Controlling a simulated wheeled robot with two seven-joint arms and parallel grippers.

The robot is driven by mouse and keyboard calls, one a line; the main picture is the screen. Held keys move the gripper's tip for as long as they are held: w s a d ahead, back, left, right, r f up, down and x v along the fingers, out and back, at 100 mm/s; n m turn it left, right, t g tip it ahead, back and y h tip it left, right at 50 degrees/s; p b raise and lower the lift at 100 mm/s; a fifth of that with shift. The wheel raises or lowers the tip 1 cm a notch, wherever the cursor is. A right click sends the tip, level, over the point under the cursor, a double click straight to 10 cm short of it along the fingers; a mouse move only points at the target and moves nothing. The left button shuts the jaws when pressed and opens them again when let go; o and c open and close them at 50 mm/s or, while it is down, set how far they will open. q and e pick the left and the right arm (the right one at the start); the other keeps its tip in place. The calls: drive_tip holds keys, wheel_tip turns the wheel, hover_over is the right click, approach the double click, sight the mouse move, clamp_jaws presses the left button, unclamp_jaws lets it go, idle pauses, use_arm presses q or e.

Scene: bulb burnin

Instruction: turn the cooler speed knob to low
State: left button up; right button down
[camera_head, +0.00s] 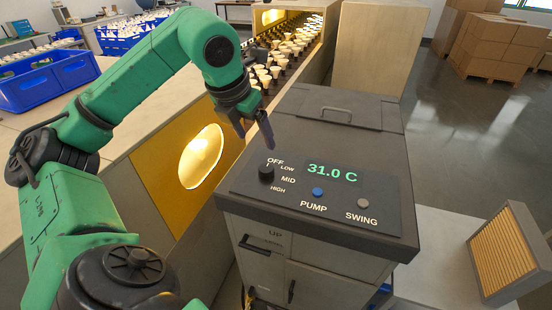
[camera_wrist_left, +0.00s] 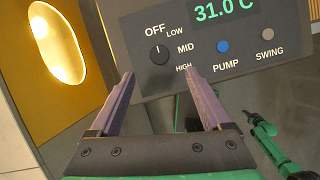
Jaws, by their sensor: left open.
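The cooler speed knob (camera_head: 266,172) is a small black dial on the dark control panel (camera_head: 290,203) on top of the cooler. OFF, LOW, MID and HIGH are printed around it. In the left wrist view the knob (camera_wrist_left: 159,54) has a white mark pointing up, towards OFF. My left gripper (camera_head: 256,130) is open and empty above the panel's far left corner, apart from the knob. In the left wrist view its two fingers (camera_wrist_left: 160,76) stand apart below the knob in the picture.
The display (camera_head: 332,173) reads 31.0 C. A blue PUMP button (camera_head: 317,192) and a grey SWING button (camera_head: 362,203) are near the knob. A lid handle (camera_head: 350,112) rises behind. A green arm (camera_wrist_left: 275,143), probably my right one, shows at the wrist view's lower right.

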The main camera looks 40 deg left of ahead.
use_arm(q)
approach(266, 169)
drive_tip(key=f, duration=0.1)
drive_tip(key=x, duration=0.4)
drive_tip(key=shift+w+a+f, duration=0.1)
drive_tip(key=shift+w+f, duration=0.2)
drive_tip(key=x, duration=0.1)
drive_tip(key=p+x, duration=0.1)
drive_tip(key=x, duration=0.1)
drive_tip(key=shift+w+r, duration=0.15)
drive_tip(key=shift+w, duration=0.05)
drive_tip(key=shift+s, duration=0.25)
drive_tip(key=shift+c, duration=1.2)
drive_tip(key=shift+w, duration=0.1)
clamp_jaws()
use_arm(e)
drive_tip(key=s, duration=0.3)
drive_tip(key=shift+d+r, duration=0.1)
drive_tip(key=shift+r, duration=0.1)
